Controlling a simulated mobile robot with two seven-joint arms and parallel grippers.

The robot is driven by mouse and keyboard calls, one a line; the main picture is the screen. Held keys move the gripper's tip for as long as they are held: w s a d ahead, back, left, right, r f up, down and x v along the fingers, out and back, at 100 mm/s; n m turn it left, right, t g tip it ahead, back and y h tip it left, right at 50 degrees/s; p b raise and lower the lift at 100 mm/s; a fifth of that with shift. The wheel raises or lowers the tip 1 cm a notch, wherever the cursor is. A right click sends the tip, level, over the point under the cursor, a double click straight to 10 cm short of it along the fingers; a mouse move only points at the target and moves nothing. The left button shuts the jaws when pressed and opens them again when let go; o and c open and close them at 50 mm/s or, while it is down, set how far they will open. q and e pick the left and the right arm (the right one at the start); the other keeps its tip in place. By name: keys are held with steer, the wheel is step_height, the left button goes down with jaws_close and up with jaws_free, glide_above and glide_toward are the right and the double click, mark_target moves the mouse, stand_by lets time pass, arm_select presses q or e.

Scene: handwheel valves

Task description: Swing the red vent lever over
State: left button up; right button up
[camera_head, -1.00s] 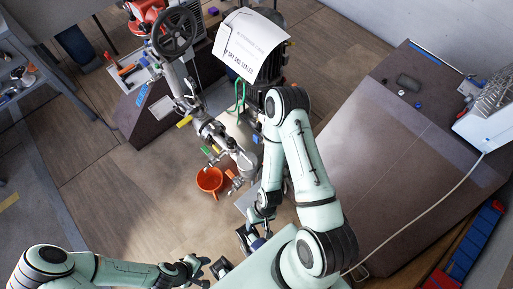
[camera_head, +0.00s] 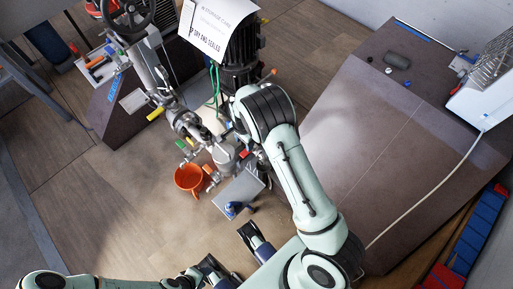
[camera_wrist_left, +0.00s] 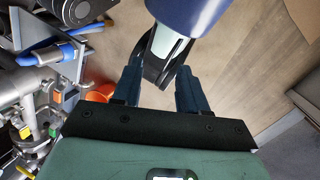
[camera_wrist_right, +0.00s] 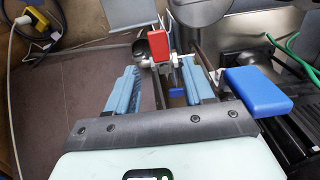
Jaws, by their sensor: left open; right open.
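The red vent lever (camera_wrist_right: 158,44) shows in the right wrist view, a red grip on a metal stem. It sits just beyond my right gripper (camera_wrist_right: 161,76), lined up between the two fingers. The fingers are open and apart from each other; I cannot tell whether either touches the lever. In the head view my arm hides the right gripper. My left gripper (camera_head: 212,271) is low in the head view, away from the pipework. Its open fingers show in the left wrist view (camera_wrist_left: 158,75), with nothing gripped.
A blue block handle (camera_wrist_right: 257,92) is close right of my right fingers. An orange funnel (camera_head: 188,178) stands beside the pipework (camera_head: 190,125). A black motor (camera_head: 240,60) and dark bench (camera_head: 390,130) flank my arm.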

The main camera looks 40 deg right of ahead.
mark_target(246, 152)
step_height(246, 152, down, 2)
steer(key=shift+s+f+b, duration=0.1)
steer(key=shift+f+b, duration=0.15)
steer(key=shift+b, duration=0.5)
step_height(246, 152, down, 6)
steer(key=b, duration=0.4)
steer(key=shift+r, duration=0.25)
arm_select(q)
steer(key=w+a+f+t+y, duration=0.1)
steer(key=w+a+f+t, duration=0.1)
steer(key=w+f, duration=0.4)
steer(key=shift+w+a+f+n+t, duration=0.3)
steer(key=shift+w+a+f, duration=0.1)
steer(key=shift+w+a, duration=0.35)
steer(key=shift+d, duration=0.1)
arm_select(e)
steer(key=shift+f, duration=0.1)
steer(key=shift+c, duration=0.3)
steer(key=c, duration=0.8)
steer(key=shift+o, duration=0.2)
